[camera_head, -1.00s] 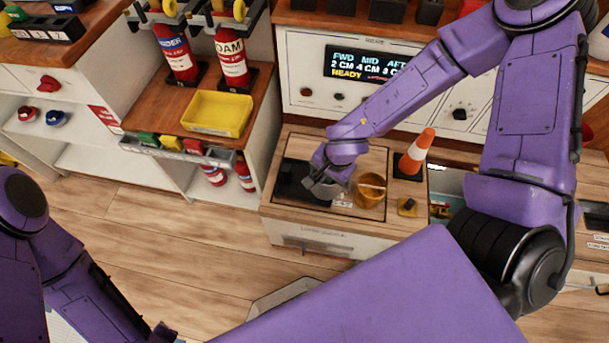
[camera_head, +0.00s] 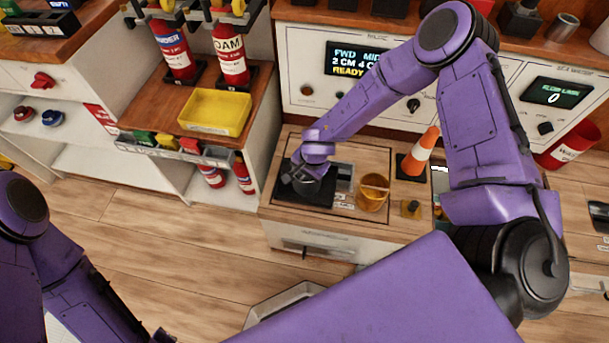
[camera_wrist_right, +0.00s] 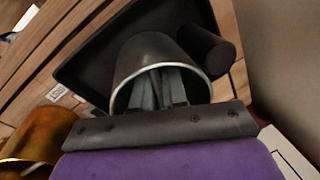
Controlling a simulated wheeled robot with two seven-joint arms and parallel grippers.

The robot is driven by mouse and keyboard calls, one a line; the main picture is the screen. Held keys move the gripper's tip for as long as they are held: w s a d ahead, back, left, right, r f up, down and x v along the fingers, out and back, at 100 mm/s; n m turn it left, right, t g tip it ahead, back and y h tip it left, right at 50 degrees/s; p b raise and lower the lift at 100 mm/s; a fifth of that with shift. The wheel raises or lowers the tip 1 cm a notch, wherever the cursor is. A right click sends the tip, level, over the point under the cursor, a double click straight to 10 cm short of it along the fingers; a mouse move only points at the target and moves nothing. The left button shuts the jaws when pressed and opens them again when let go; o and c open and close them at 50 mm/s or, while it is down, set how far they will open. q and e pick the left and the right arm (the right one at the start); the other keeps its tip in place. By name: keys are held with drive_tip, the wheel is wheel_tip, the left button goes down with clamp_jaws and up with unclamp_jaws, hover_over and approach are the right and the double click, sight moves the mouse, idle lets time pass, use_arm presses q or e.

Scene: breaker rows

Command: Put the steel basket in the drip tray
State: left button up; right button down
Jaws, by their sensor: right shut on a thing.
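My right gripper (camera_head: 303,181) is over the black drip tray (camera_head: 318,198) on the wooden counter top. In the right wrist view its fingers (camera_wrist_right: 160,88) reach into the open, bright-rimmed mouth of the dark steel basket (camera_wrist_right: 150,50) and are shut on it. Just how the fingers grip the wall is hidden. The basket appears tipped in this view, over the black tray (camera_wrist_right: 85,62); I cannot tell whether it touches the tray. A dark cylinder (camera_wrist_right: 207,50) stands beside it, within the tray's outline. My left gripper is out of view.
An amber cup (camera_head: 372,192) stands right of the tray, and shows at the lower left of the wrist view (camera_wrist_right: 38,137). Behind it is an orange and white cone (camera_head: 418,155). A yellow bin (camera_head: 216,111) sits on the left shelf.

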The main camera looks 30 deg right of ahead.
drive_tip(key=c, duration=1.2)
unclamp_jaws()
drive_tip(key=shift+f, duration=0.1)
drive_tip(key=shift+o, duration=0.2)
wheel_tip(320, 180, up, 12)
drive_tip(key=s+d+p, duration=0.1)
drive_tip(key=s+p, duration=0.1)
drive_tip(key=p, duration=0.2)
drive_tip(key=s+d+f+n+h, duration=0.1)
drive_tip(key=s+d+f+h, duration=0.1)
drive_tip(key=s, duration=0.3)
drive_tip(key=s+d+f+n+h, duration=0.1)
drive_tip(key=s+d+f, duration=0.2)
drive_tip(key=s+f, duration=0.1)
drive_tip(key=s+d+f+n+h, duration=0.1)
drive_tip(key=s+d+f+h, duration=0.1)
drive_tip(key=s, duration=0.4)
drive_tip(key=shift+s+d+f+h, duration=0.15)
drive_tip(key=shift+d+f+h, duration=0.15)
drive_tip(key=shift+d+f, duration=0.4)
drive_tip(key=s, duration=0.2)
drive_tip(key=s+f+n, duration=0.1)
drive_tip(key=shift+d, duration=0.35)
drive_tip(key=shift+n+t+y, duration=0.5)
drive_tip(key=shift+n+t, duration=0.1)
drive_tip(key=shift+t, duration=0.1)
drive_tip(key=s, duration=0.5)
drive_tip(key=shift+a+f, duration=0.25)
drive_tip(key=shift+w, duration=0.1)
